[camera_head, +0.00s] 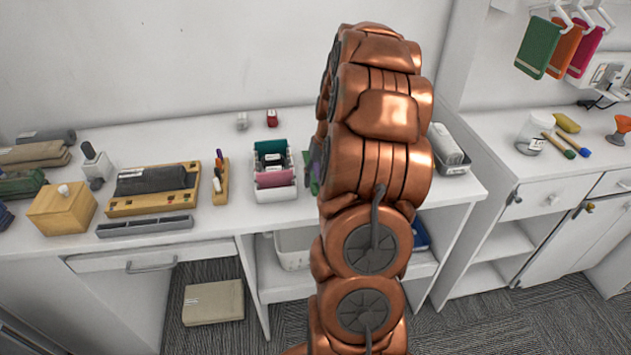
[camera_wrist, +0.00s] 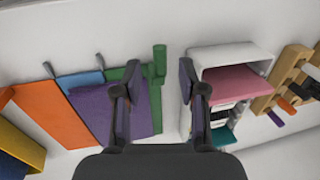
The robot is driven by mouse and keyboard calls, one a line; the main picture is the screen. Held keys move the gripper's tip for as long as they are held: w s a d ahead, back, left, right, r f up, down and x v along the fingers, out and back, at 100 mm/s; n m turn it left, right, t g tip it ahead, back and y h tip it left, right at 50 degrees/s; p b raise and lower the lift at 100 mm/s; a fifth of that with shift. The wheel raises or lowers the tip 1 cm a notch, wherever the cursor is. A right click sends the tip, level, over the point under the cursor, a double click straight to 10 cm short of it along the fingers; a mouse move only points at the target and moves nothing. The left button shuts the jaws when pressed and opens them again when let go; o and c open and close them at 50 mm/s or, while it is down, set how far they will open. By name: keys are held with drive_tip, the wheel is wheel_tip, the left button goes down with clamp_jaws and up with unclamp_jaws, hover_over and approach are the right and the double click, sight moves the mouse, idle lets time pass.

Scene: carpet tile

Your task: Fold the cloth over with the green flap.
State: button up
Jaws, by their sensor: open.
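In the wrist view, a purple cloth-like panel (camera_wrist: 90,106) lies on the white surface, with a green part (camera_wrist: 159,60) along its right side. An orange panel (camera_wrist: 52,112) and a blue one (camera_wrist: 82,79) lie beside and partly under it. My gripper (camera_wrist: 158,78) is open, with its two dark fingers apart. The green strip shows between the fingers, nearer the left one; I cannot tell whether they touch. The left finger hides part of the purple panel.
A white holder with a pink item (camera_wrist: 222,58) stands close right of my gripper in the wrist view; the head view shows it too (camera_head: 276,193). A wooden pen rack (camera_head: 220,182) is beside it.

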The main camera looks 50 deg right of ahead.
drive_tip(key=shift+w+a+f, duration=0.15)
drive_tip(key=shift+f, duration=0.95)
drive_tip(key=shift+c, duration=0.3)
clamp_jaws()
